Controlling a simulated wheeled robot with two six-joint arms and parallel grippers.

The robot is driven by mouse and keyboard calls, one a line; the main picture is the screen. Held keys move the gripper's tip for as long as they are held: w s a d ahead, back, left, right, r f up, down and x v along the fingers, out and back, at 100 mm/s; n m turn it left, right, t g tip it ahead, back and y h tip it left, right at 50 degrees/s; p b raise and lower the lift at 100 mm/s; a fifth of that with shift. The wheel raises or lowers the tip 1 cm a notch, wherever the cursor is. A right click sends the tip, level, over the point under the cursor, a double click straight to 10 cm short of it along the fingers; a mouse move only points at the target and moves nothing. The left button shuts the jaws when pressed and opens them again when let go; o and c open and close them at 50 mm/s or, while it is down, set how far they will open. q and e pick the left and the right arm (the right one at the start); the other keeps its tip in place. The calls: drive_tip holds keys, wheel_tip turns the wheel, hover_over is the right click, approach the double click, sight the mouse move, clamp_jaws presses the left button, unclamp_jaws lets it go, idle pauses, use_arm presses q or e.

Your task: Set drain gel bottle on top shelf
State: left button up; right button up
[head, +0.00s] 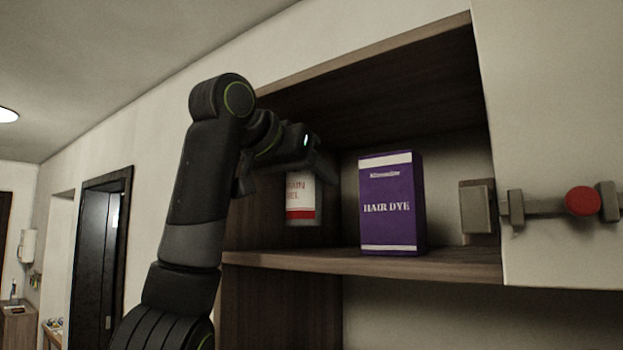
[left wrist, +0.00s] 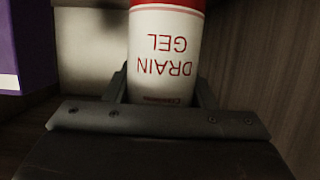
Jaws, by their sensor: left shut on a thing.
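The drain gel bottle (head: 302,198) is white with red lettering and a red band near its base. In the head view its upper part is hidden behind my left gripper (head: 318,170). The gripper is shut on the bottle and holds it inside the cabinet, over the top shelf (head: 375,265). The bottle looks upright, its base a little above the shelf's front edge in the picture; I cannot tell whether it touches the shelf. In the left wrist view the bottle (left wrist: 165,55) shows upside down between the fingers. My right gripper is not in view.
A purple hair dye box (head: 390,203) stands on the shelf right of the bottle; its edge shows in the left wrist view (left wrist: 24,45). Right of it are a grey block (head: 478,208) and a bar with a red knob (head: 582,201). The cabinet's side wall is close to the bottle's left.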

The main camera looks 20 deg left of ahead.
sight(310, 200)
use_arm(q)
drive_tip(key=shift+w+d, duration=0.1)
drive_tip(key=shift+w, duration=0.2)
drive_tip(key=shift+s+f+p, duration=0.2)
drive_tip(key=shift+f+p, duration=0.4)
drive_tip(key=shift+f, duration=0.6)
drive_tip(key=shift+w+f, duration=0.15)
drive_tip(key=shift+f, duration=0.45)
drive_tip(key=o, duration=0.6)
drive_tip(key=shift+s+f, duration=0.15)
drive_tip(key=shift+s, duration=0.05)
drive_tip(key=o, duration=0.5)
drive_tip(key=shift+w, duration=0.15)
